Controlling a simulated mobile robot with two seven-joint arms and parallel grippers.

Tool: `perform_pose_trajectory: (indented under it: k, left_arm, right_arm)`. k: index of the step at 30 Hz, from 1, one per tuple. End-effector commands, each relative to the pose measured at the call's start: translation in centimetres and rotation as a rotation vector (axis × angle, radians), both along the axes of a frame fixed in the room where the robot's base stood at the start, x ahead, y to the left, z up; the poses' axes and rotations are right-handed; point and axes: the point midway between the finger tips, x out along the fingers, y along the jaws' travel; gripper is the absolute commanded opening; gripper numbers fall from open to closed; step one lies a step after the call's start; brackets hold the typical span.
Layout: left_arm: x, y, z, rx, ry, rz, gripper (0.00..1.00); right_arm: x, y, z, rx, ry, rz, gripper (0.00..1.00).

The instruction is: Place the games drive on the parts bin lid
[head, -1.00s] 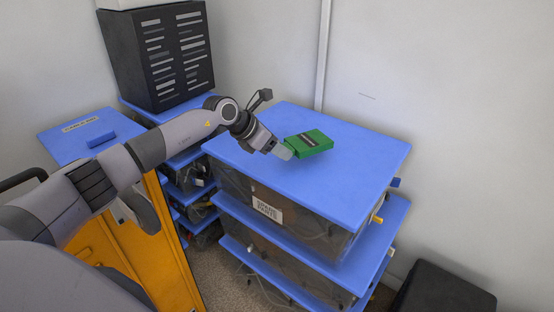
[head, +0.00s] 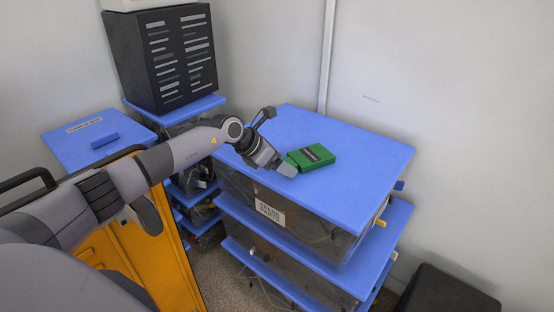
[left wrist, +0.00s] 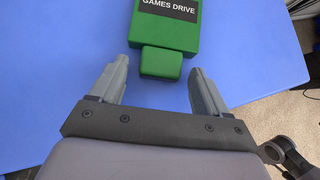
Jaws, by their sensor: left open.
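The games drive (head: 311,157) is a green box with a dark label. It lies on the blue parts bin lid (head: 365,160) in the head view. In the left wrist view the drive (left wrist: 165,32) shows its "GAMES DRIVE" label and a small green end block toward me. My left gripper (head: 291,171) is at the near left end of the drive. In the left wrist view its two fingers (left wrist: 160,83) are spread apart, with the end block just beyond and between their tips. The blue lid (left wrist: 60,70) lies beneath. My right gripper is not in view.
Another blue-lidded bin (head: 393,217) is stacked beneath. A black slotted box (head: 165,60) stands on a smaller bin stack behind left. An orange cabinet (head: 150,240) is at left, and a dark box (head: 450,290) stands on the floor at lower right. The lid's right side is clear.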

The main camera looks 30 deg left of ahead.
Motion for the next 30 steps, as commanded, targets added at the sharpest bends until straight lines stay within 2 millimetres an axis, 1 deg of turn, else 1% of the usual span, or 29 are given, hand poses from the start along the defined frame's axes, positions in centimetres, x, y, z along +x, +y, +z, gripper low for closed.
perform_pose_trajectory:
  k: [4,7,18,24,26,28,29,30]
  left_arm:
    - [-0.4,0.4,0.7,0.001,-0.002,0.001,0.76]
    - [-1.1,0.8,1.6,0.002,-0.002,0.001,0.76]
    - [-5.4,3.3,6.4,0.002,-0.001,0.001,0.76]
    - [-6.9,4.1,8.1,0.002,0.000,0.000,0.76]
    - [-7.1,4.2,8.3,0.001,-0.001,0.000,0.76]
    - [-7.3,3.8,8.3,-0.015,0.002,-0.004,0.76]
    - [-7.4,3.3,8.2,-0.032,0.004,-0.009,0.76]
    - [-7.5,2.3,7.8,-0.066,0.008,-0.017,0.76]
  right_arm:
    - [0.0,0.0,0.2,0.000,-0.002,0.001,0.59]
    - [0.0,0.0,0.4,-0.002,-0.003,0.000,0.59]
    - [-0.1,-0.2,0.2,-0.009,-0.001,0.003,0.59]
    - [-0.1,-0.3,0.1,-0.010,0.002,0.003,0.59]
    - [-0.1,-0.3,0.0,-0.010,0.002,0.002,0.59]
    - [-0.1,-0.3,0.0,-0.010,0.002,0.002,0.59]
    - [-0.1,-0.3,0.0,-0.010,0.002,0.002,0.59]
    - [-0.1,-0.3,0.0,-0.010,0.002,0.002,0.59]
